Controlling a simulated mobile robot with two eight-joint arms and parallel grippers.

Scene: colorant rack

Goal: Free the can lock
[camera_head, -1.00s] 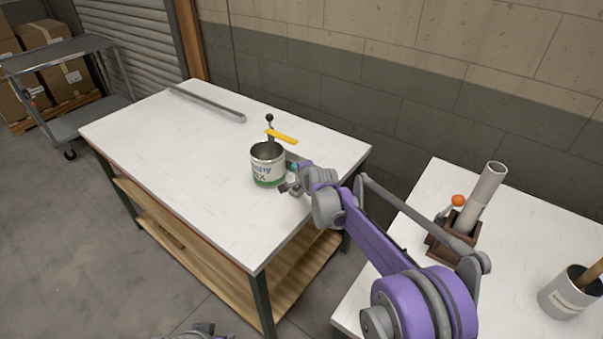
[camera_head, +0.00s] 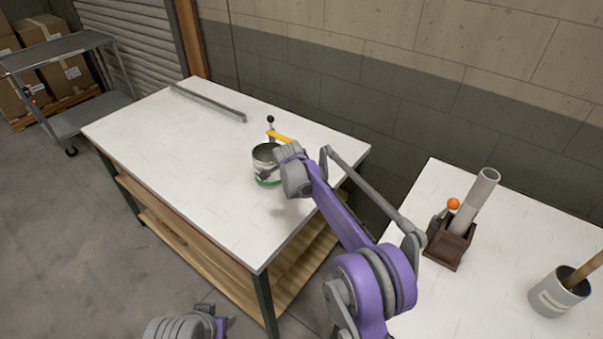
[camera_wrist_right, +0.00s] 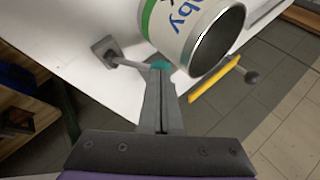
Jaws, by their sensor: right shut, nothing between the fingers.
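The can (camera_head: 264,154) is an open metal tin with a white label and green band, upright on the white table; it also shows in the right wrist view (camera_wrist_right: 190,25). A yellow bar (camera_head: 281,138) with a black-knobbed post (camera_head: 270,121) is beside it; the bar also shows in the wrist view (camera_wrist_right: 215,82). A grey lever (camera_wrist_right: 128,63) with a square base and teal end stands by the can's lower side. My right gripper (camera_wrist_right: 161,70) is shut and empty, its tips at the teal end; contact is unclear. My right wrist hides its fingers in the head view. My left gripper is out of view.
A grey metal bar (camera_head: 208,102) lies along the back of the table (camera_head: 180,150). On the right table (camera_head: 490,250), a brown holder (camera_head: 448,246) carries a grey tube (camera_head: 478,200), near a pot (camera_head: 556,296) with a stick. The table's left half is clear.

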